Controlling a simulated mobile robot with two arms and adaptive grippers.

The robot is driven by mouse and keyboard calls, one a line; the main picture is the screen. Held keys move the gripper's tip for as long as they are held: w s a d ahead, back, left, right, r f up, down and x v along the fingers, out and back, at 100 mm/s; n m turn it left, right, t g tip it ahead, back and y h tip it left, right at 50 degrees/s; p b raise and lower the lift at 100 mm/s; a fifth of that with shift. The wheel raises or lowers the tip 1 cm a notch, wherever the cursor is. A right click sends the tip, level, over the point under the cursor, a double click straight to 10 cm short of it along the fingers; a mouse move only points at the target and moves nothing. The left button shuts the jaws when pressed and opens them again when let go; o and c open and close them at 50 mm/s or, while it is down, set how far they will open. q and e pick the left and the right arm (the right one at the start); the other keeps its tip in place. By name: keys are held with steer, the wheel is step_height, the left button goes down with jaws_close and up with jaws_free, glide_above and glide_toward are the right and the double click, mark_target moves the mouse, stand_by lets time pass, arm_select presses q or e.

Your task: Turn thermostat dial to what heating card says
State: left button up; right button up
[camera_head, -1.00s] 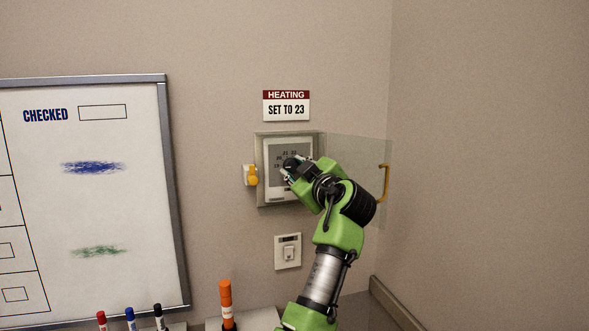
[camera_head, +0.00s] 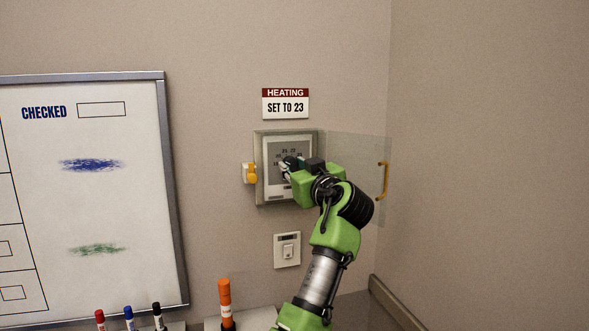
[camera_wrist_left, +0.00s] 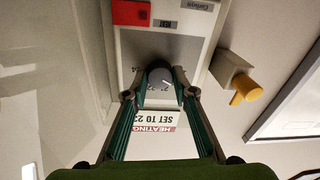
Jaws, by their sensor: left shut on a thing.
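The heating card (camera_head: 286,107) on the wall has a dark red band and reads "SET TO 23". It also shows upside down in the left wrist view (camera_wrist_left: 155,118). Below it is the pale thermostat (camera_head: 275,150) in a grey frame, with printed numbers around its dial. The round grey dial (camera_wrist_left: 160,76) shows in the left wrist view with a light mark on it; I cannot tell which number the mark meets. My left gripper (camera_head: 287,166) is shut on the dial, one finger on each side, and hides it in the head view. My right gripper is not in view.
A clear cover (camera_head: 350,150) with a yellow handle (camera_head: 383,181) stands open to the right of the thermostat. A yellow latch (camera_head: 250,174) is at its left. A wall switch (camera_head: 287,250) is below. A whiteboard (camera_head: 95,210), several markers and the corner wall surround this spot.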

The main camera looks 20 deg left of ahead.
arm_select(q)
steer(key=m, duration=0.4)
steer(key=shift+r+t, duration=0.3)
steer(key=m+p, duration=0.1)
steer(key=m, duration=0.1)
steer(key=shift+s+m, duration=0.1)
steer(key=shift+m, duration=0.3)
steer(key=m+p, duration=0.1)
steer(key=m, duration=0.2)
steer(key=shift+r+t+h, duration=0.1)
steer(key=shift+t+h, duration=0.2)
steer(key=m+p, duration=0.1)
steer(key=m, duration=0.1)
steer(key=shift+a+m, duration=0.1)
steer(key=shift+m, duration=0.3)
steer(key=m+p, duration=0.3)
steer(key=shift+r+m, duration=0.15)
steer(key=shift+m, duration=0.25)
steer(key=m+p, duration=0.3)
steer(key=m, duration=0.1)
steer(key=shift+h, duration=0.4)
steer(key=shift+m+p, duration=2)
steer(key=shift+p, duration=0.1)
